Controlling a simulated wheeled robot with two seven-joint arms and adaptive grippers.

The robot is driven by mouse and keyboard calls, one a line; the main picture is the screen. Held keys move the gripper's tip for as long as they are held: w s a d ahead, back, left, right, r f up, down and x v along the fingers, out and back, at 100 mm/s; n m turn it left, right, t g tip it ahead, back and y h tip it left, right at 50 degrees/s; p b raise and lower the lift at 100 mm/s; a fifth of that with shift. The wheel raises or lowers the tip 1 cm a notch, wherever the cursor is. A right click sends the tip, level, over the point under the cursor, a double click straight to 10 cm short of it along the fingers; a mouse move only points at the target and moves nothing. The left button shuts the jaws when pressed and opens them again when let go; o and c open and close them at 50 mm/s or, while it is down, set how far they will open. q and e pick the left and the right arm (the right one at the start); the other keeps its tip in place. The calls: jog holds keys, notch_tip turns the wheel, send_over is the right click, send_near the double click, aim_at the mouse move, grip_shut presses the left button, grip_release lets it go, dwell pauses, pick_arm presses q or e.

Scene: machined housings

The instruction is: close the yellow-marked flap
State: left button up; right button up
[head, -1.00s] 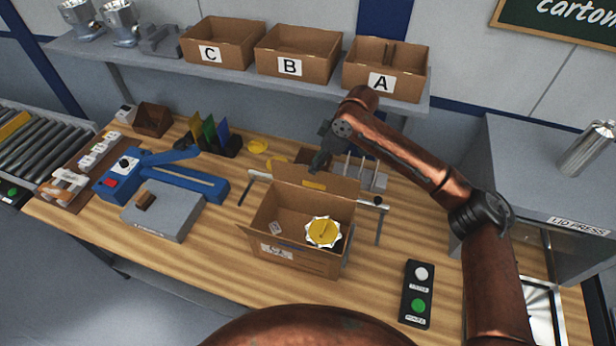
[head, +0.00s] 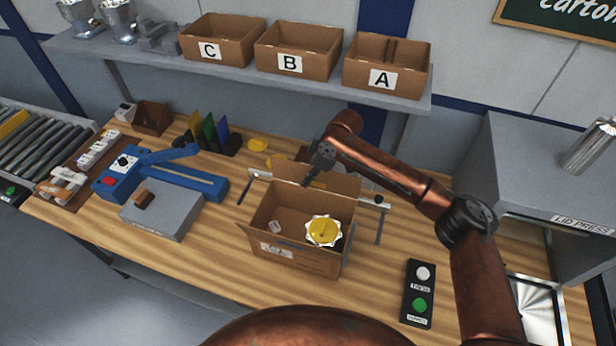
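An open cardboard carton (head: 290,258) stands on the bench with a round yellow part with a white toothed rim (head: 323,231) inside. Its back flap (head: 345,187) stands up and carries a yellow mark (head: 318,185), now partly covered by my gripper. My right gripper (head: 306,182) reaches in from the right, fingers pointing down at the flap's upper part. Its fingers look together in one narrow tip with nothing held. I cannot tell whether it touches the flap. The carton's side and front flaps are folded outward. My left gripper is out of view.
Thin metal rails (head: 381,225) flank the carton. A blue sealer (head: 180,175) and grey block (head: 160,212) lie left. A button box (head: 418,293) lies front right. The shelf with bins A (head: 415,84), B and C runs behind. The lid press (head: 550,190) stands right.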

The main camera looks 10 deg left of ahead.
jog(key=shift+c, duration=0.3)
grip_shut()
dwell(0.5)
